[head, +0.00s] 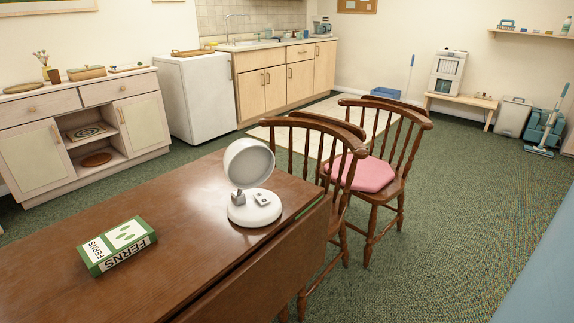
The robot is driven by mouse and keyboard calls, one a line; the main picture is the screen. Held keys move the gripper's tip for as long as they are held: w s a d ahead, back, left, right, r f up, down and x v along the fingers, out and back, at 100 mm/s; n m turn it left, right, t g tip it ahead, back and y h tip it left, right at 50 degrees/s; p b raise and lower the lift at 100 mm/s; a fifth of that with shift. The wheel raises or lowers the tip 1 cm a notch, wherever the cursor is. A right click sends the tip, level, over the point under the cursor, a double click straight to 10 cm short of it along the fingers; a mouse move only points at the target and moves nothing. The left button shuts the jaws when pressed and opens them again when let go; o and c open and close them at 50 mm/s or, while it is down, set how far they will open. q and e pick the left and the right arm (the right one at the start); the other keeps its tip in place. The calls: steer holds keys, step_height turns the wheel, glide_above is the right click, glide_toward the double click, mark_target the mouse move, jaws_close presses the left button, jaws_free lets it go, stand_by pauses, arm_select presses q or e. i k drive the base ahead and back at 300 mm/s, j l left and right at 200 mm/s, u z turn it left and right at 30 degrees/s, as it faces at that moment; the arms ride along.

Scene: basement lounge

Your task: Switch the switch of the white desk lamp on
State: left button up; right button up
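The white desk lamp (249,166) stands upright near the far right end of the brown wooden table (190,200). Its round head sits on a short neck above a round white base (254,208). A small switch (262,198) shows on top of the base, right of the neck; its position is too small to tell. The inside of the lamp head looks grey and I see no clear glow. Neither of my grippers shows in the head view.
A green and white FERNS box (117,246) lies on the table, left of the lamp. Two wooden chairs stand by the table's far right side; the farther chair (385,140) has a pink cushion (361,173). Green carpet (450,230) is clear to the right.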

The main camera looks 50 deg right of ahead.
mark_target(261, 197)
steer(key=z, duration=1.35)
